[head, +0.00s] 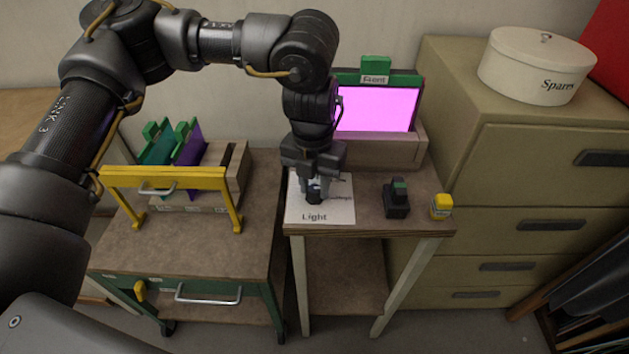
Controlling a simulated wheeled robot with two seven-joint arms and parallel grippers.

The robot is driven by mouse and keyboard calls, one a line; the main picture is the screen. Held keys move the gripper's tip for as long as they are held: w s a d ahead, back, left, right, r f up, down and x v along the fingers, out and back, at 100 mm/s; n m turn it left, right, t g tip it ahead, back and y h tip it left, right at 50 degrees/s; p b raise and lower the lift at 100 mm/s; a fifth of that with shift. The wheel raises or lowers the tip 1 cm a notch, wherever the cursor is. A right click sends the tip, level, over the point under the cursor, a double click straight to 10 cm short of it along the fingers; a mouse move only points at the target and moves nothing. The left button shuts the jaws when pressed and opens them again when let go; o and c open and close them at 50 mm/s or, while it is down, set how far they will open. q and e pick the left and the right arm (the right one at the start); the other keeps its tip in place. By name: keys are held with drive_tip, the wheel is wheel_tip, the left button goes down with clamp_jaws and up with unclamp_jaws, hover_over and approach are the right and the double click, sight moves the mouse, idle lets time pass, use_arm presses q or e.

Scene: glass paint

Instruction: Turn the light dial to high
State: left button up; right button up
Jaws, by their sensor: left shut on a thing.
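The light dial (315,196) is a small dark knob on a white plate (342,212) marked "Light", on the small table in the middle. My left gripper (316,188) reaches straight down over the plate and is shut on the dial. The gripper and its wrist hide most of the dial and much of the plate's printing, so the dial's setting cannot be read. My right gripper does not show.
Behind the plate, a lit pink panel (376,108) stands in a holder with a green "Front" tag (375,79). A black block-like device (397,198) and a yellow jar (441,206) stand to the right. A cart with a yellow frame (165,178) is at left, drawers (545,180) at right.

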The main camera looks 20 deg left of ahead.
use_arm(q)
drive_tip(key=shift+m, duration=0.7)
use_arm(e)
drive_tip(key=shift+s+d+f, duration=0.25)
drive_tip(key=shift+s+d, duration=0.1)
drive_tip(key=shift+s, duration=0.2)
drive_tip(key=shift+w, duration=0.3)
